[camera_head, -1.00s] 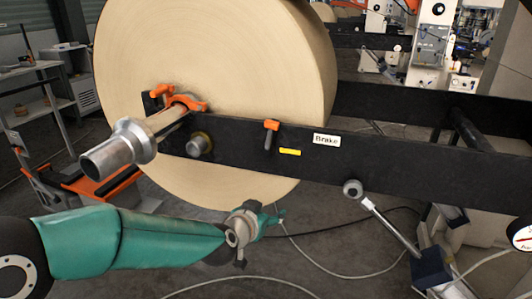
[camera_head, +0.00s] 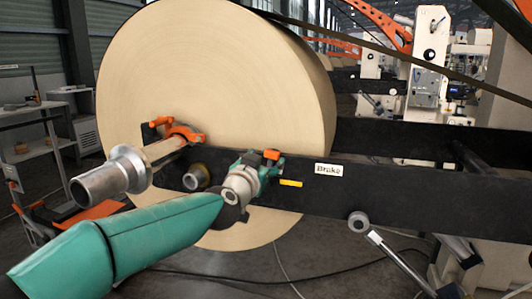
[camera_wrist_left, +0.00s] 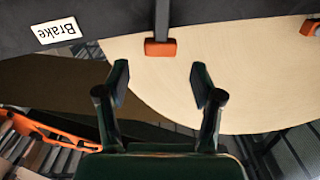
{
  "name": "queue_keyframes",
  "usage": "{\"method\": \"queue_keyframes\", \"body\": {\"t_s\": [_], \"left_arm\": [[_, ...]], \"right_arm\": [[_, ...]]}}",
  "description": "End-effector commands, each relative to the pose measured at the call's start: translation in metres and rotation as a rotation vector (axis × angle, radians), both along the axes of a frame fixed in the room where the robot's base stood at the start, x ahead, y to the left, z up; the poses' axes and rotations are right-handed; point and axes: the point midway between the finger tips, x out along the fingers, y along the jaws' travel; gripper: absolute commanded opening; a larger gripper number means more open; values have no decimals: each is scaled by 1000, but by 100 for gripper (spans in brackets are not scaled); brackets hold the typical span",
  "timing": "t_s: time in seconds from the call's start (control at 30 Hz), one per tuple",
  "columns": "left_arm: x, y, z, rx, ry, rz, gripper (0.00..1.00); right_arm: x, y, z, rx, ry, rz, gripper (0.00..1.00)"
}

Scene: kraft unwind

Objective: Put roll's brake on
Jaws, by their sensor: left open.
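The brake lever has an orange knob (camera_head: 271,155) and stands on the dark beam, left of the white "Brake" label (camera_head: 330,170). In the left wrist view the orange knob (camera_wrist_left: 160,48) sits on a grey stem, ahead of and between the fingers, apart from both. My left gripper (camera_head: 268,168) is at the lever in the head view, partly covering it; its open, empty fingers (camera_wrist_left: 158,85) show in the wrist view. The large kraft roll (camera_head: 200,75) hangs behind the beam on its shaft (camera_head: 115,176). My right gripper is not in view.
A yellow mark (camera_head: 291,183) lies on the beam right of the lever. An orange clamp (camera_head: 185,135) holds the shaft. A grey cylinder (camera_head: 375,238) slants below the beam (camera_head: 430,196). A dark cable runs across the floor.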

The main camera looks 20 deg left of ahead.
Motion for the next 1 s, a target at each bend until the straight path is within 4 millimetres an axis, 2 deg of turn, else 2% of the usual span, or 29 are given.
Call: {"method": "queue_keyframes", "body": {"t_s": [0.1,0.3,0.5,0.77,0.8,0.87,1.0], "left_arm": [[24,0,0,0,2,1,67],[50,-1,0,0,2,1,67],[60,-1,0,0,1,0,67],[61,-1,-1,0,1,1,67],[61,-1,-1,0,1,1,65],[61,-1,-1,0,1,1,55],[61,-1,-1,0,1,1,32]], "right_arm": [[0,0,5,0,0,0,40],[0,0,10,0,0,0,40],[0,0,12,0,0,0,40],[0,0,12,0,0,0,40],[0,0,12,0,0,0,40],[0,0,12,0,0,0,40],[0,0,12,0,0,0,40]]}}
